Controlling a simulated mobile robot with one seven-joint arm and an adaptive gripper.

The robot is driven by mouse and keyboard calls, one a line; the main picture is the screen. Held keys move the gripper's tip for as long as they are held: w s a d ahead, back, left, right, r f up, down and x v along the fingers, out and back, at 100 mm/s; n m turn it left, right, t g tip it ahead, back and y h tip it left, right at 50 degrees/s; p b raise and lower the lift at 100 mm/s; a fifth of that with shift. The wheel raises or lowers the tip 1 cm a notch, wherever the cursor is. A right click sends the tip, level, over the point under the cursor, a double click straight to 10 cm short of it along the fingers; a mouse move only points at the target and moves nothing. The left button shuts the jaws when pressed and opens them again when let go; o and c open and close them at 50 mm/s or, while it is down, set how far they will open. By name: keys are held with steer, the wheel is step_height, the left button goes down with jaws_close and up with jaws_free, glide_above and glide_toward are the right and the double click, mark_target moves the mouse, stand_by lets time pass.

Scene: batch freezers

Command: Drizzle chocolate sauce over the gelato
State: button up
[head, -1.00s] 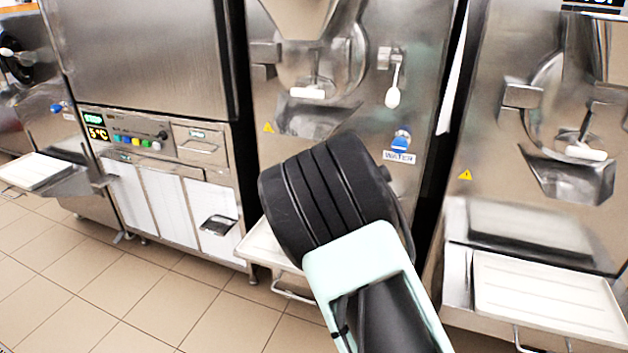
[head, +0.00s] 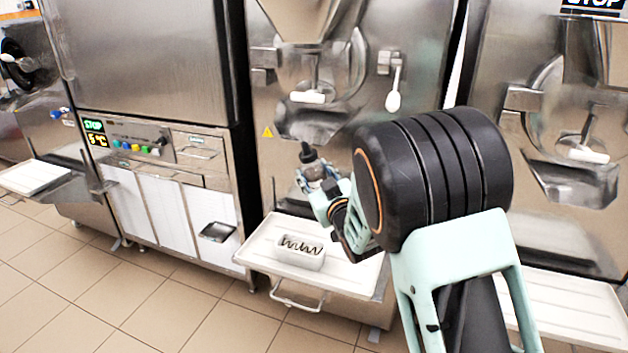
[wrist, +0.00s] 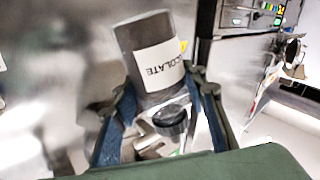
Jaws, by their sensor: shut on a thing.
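My gripper (head: 316,180) is shut on the chocolate sauce bottle (wrist: 136,48), which is dark with a white label reading partly "COLATE". In the head view the bottle (head: 308,155) is small, with its dark narrow end pointing up; most of it is hidden by my fingers. The fingers (wrist: 160,112) show on both sides of the bottle in the wrist view. The gelato container (head: 302,262), small and pale, stands on the white tray of the middle machine. Dark wavy lines of sauce (head: 300,245) lie across the gelato. My gripper is above and slightly right of it, apart from it.
The white tray (head: 262,249) juts out from the middle steel machine (head: 290,150). A white-handled lever (head: 393,97) hangs above it. A freezer with coloured buttons (head: 140,147) stands left, another machine right. My arm covers the tray's right side. Tiled floor is clear at front left.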

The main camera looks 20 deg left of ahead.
steer(key=m, duration=0.1)
steer(key=r+m, duration=0.1)
steer(key=m, duration=0.1)
steer(key=shift+s+b, duration=0.1)
steer(key=shift+b, duration=0.2)
steer(key=shift+s+d+f, duration=0.1)
steer(key=shift+s+d, duration=0.1)
steer(key=shift+s, duration=0.1)
steer(key=s+a+b+v, duration=0.1)
steer(key=b+v, duration=0.3)
steer(key=v, duration=1)
steer(key=shift+a, duration=0.15)
